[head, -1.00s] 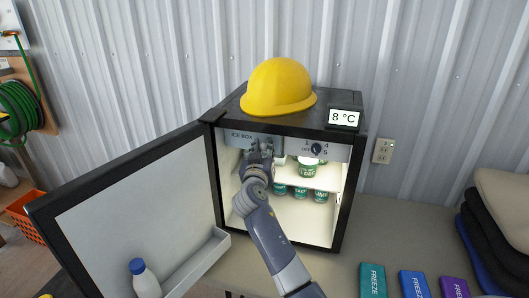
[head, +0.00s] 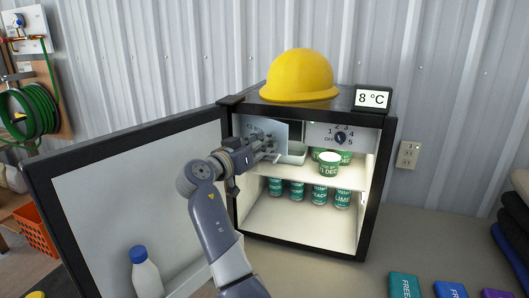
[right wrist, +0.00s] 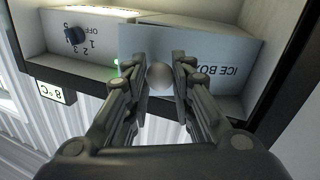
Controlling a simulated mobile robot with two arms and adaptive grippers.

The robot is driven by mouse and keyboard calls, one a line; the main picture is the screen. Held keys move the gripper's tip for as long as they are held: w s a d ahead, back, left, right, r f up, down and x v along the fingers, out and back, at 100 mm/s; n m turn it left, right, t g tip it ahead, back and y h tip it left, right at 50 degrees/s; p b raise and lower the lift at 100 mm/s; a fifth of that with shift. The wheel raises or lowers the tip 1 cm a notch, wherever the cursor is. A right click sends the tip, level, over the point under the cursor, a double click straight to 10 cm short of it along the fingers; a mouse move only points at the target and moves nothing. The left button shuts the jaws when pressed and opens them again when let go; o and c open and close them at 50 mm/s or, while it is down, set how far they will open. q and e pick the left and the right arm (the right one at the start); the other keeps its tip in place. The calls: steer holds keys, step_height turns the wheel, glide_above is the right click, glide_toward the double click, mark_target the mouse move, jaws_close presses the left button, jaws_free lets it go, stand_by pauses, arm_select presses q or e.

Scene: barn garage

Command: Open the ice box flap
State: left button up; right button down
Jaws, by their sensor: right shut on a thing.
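The small fridge (head: 380,190) stands with its door (head: 120,190) swung open to the left. The grey ice box flap (head: 277,129) is at the upper left inside it, standing ajar, its right edge away from the dial panel. A pale tray-like piece (head: 293,155) shows beside it. The flap's lettering shows upside down in the right wrist view (right wrist: 225,50). My right gripper (head: 268,148) is shut on the flap's round knob (right wrist: 159,76), one finger on each side. My left gripper is out of view.
A dial panel (head: 318,134) is right of the flap. Green-labelled tubs (head: 329,163) stand on the shelf and cans (head: 320,197) below. A yellow hard hat (head: 300,76) and an 8 °C display (head: 373,98) sit on top. A bottle (head: 145,275) is in the door rack.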

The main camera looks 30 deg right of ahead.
steer(key=shift+a+f, duration=0.1)
steer(key=shift+a, duration=0.1)
stand_by(0.3)
steer(key=c, duration=1.3)
jaws_free()
steer(key=shift+c, duration=0.2)
steer(key=v, duration=0.7)
steer(key=shift+a, duration=0.25)
